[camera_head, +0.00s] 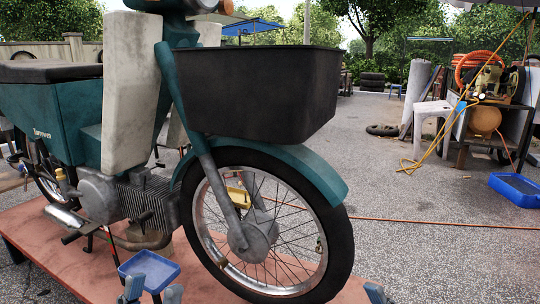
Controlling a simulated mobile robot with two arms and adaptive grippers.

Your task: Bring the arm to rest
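My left gripper (153,291) shows at the bottom edge, left of the middle. A small blue tray (150,268) shows just behind and above these fingertips in the picture. I cannot tell whether they touch it. A single blue-grey tip, apparently of my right gripper (376,293), shows at the bottom edge right of the front wheel. The rest of it is out of frame.
A teal motorbike (262,160) with a black front basket (258,95) stands close ahead on a reddish platform (30,232). A compressor cart (490,120) with orange hose stands at the far right, near a blue tray (515,190). A thin orange line crosses the open pavement (430,240).

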